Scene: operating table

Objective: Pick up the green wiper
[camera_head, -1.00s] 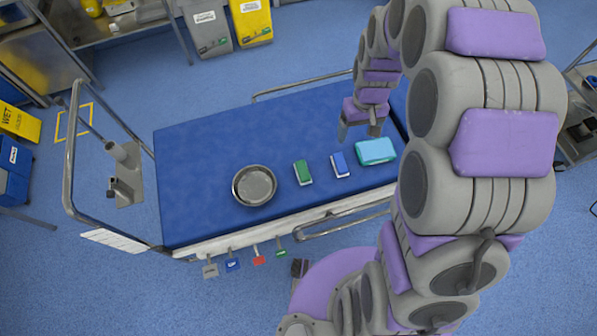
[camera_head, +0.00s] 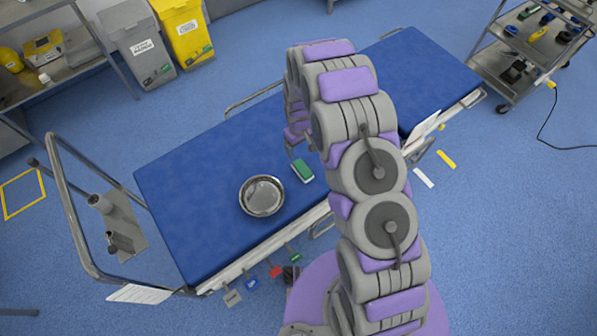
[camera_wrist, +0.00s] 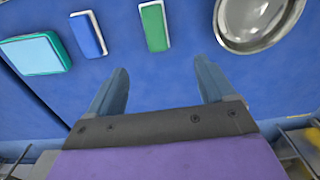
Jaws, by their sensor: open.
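The green wiper (camera_head: 302,171), a small green block with a white edge, lies on the blue operating table (camera_head: 190,190), just right of the metal bowl (camera_head: 262,196). In the wrist view the green wiper (camera_wrist: 154,26) is at the top middle, beyond my fingertips. My gripper (camera_wrist: 160,82) is open and empty, its two fingers spread apart, with the wiper ahead of the gap between them. In the head view my arm hides part of the table, and the fingertips are hard to make out.
In the wrist view a blue wiper (camera_wrist: 87,35) and a teal box (camera_wrist: 36,53) lie left of the green wiper. The metal bowl (camera_wrist: 256,20) is close on its right. A metal rail (camera_head: 75,200) stands at the table's left end.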

